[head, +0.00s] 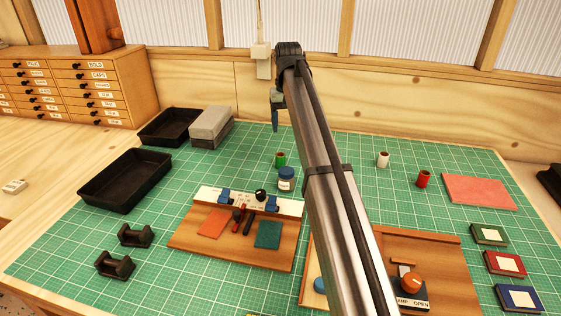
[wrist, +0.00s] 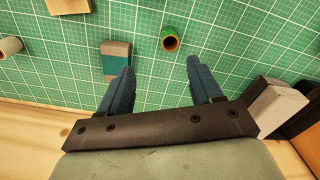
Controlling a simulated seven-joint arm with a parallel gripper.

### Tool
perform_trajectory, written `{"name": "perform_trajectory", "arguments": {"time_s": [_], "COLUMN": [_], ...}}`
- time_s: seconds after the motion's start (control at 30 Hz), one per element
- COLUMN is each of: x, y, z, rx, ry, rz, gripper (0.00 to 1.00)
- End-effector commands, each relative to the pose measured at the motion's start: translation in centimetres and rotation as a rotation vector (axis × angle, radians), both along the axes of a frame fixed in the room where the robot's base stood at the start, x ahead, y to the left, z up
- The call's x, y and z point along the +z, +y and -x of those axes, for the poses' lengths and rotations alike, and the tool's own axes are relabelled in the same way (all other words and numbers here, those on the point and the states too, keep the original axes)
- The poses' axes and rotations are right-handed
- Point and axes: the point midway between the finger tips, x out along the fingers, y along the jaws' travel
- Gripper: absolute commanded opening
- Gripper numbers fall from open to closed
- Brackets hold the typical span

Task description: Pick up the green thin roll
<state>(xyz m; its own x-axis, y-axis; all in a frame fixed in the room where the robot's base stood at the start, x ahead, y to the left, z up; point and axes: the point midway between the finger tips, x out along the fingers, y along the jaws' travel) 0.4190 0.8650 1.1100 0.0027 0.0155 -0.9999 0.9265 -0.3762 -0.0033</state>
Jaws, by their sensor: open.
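The green roll (head: 280,159) stands upright on the green cutting mat, behind a small jar in the head view. In the wrist view the green roll (wrist: 165,33) shows its round open end with an orange-brown inside. My gripper (wrist: 161,62) is open and empty, its two blue fingers spread. The roll lies just beyond the fingertips in the wrist view, between their lines and apart from them. In the head view my gripper (head: 275,122) is above the mat, farther back than the roll; only part of it shows beside the arm.
A blue-lidded jar (head: 286,179) stands close in front of the roll. A teal-and-grey block (wrist: 116,60) lies near the left finger. A white roll (head: 383,161) and a red roll (head: 423,180) stand to the right. A grey block (head: 211,128) is at left.

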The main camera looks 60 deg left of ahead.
Motion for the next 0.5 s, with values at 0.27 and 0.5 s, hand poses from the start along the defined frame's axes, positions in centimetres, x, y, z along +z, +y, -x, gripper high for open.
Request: {"name": "perform_trajectory", "arguments": {"time_s": [0.27, 0.5], "x": [-0.8, -4.3], "y": [0.5, 0.4], "z": [1.6, 1.6], "rx": [0.008, 0.008], "ry": [0.003, 0.003], "rz": [0.018, 0.018], "gripper": [0.65, 0.65]}}
